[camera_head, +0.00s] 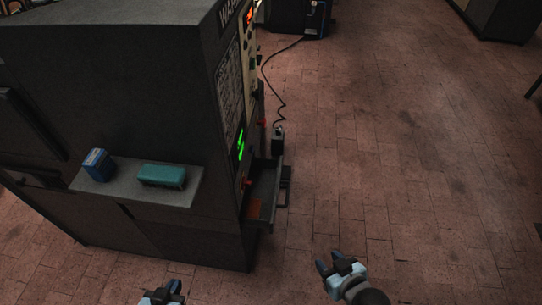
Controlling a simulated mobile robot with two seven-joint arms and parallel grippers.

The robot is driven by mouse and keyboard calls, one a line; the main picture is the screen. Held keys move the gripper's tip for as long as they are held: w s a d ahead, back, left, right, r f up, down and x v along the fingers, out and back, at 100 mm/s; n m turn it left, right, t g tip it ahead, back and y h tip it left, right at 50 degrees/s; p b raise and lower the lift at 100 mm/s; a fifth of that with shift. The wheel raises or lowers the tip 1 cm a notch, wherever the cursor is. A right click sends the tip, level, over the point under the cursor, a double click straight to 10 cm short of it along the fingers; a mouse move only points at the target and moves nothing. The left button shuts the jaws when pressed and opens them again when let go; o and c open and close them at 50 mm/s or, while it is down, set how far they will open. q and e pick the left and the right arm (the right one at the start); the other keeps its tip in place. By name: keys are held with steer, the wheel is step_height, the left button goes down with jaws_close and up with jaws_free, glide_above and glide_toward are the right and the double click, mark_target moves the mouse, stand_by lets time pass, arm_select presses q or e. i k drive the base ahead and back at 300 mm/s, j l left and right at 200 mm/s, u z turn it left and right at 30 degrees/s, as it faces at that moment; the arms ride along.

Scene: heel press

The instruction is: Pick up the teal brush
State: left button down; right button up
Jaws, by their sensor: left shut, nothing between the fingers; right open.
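The teal brush (162,176) is a block-shaped teal thing lying on a grey shelf (185,195) on the side of a dark machine. My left gripper (172,288) is at the bottom edge of the picture, partly cut off, below the shelf in the picture and apart from the brush. It is shut and empty. My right gripper (326,262) is to the right of the machine over the floor. It is open and empty, well apart from the brush.
A small blue box (97,164) stands on the same shelf, left of the brush. The dark machine (120,75) fills the upper left, with a tray (262,195) on its right side. A black cable (273,87) runs behind it. The brick floor (400,180) at right is clear.

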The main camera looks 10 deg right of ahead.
mark_target(163, 175)
steer(key=i+l+u, duration=0.2)
steer(key=l, duration=0.5)
steer(key=l+u, duration=0.2)
steer(key=l, duration=0.5)
